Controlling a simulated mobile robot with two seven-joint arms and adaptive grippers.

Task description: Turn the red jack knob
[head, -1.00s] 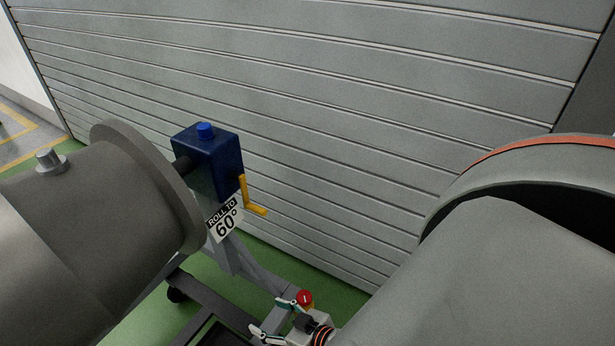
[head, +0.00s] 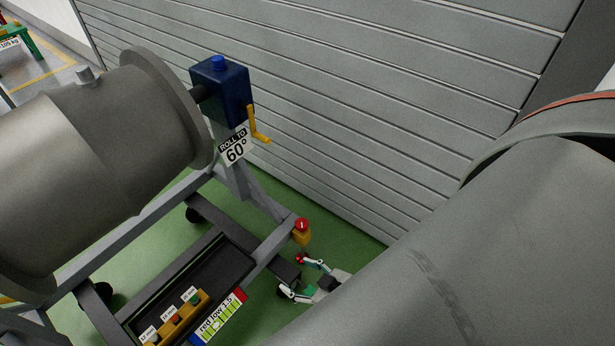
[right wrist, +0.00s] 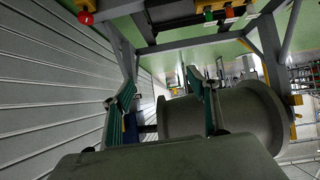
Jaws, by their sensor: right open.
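A red knob (head: 301,224) with a white mark sits on a yellow body at the corner of the engine stand's grey frame. A smaller red part (head: 301,258) shows just below it, close to one fingertip; I cannot tell whether it touches. My right gripper (head: 295,276) is open and empty, with green-and-white fingers spread below the red knob, over the green floor. In the right wrist view, a red knob (right wrist: 86,18) shows at the upper left, outside the open fingers (right wrist: 160,88). My left gripper is not in view.
The stand carries a large grey engine cylinder (head: 110,150) and a blue gearbox (head: 222,90) with a yellow crank (head: 257,128). A black tray (head: 190,272) on the frame holds a yellow button block (head: 176,318). A ribbed grey shutter (head: 400,90) stands close behind.

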